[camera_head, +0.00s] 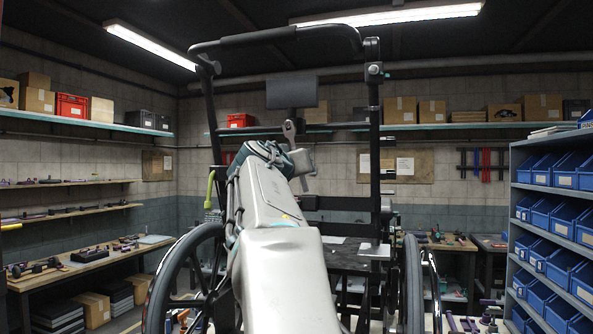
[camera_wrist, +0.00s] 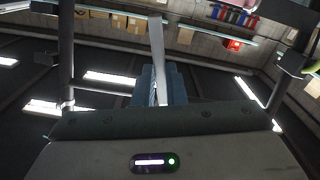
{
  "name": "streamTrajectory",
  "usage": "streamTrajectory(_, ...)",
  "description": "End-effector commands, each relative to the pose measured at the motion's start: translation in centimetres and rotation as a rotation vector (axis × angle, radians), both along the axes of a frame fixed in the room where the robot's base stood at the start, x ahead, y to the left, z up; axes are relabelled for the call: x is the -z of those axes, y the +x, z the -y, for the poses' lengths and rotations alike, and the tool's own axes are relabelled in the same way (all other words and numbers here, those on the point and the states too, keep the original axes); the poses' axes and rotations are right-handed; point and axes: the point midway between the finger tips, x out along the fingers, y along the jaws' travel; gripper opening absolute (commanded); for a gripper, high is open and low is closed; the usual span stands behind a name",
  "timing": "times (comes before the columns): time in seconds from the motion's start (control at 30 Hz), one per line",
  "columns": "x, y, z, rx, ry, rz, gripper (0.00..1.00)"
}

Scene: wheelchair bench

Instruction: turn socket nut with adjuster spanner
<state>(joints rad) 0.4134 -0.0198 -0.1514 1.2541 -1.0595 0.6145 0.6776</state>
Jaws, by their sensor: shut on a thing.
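A silver-grey spanner (camera_wrist: 157,45) stands out from between the blue jaws of my gripper (camera_wrist: 160,88) in the wrist view. The jaws are shut on it. In the head view, the spanner's ring-shaped end (camera_head: 289,128) shows above my wrist, in front of the post under the headrest. My arm hides most of the gripper there. A large black wheelchair (camera_head: 374,150) stands ahead, with my gripper in front of its back frame. I cannot make out the socket nut, or whether the spanner touches anything.
The wheelchair's dark headrest (camera_head: 291,92) is just above the spanner, and its push bar (camera_head: 262,38) is higher. Its wheels (camera_head: 180,275) flank my arm. A rack of blue bins (camera_head: 553,215) is at the right. A workbench (camera_head: 75,265) with tools is at the left.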

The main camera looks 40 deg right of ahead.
Motion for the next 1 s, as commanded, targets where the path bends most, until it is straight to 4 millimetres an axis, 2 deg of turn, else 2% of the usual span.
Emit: streamTrajectory(1.0,-0.76,0.31,-0.14,0.0,0.002,0.004,0.0)
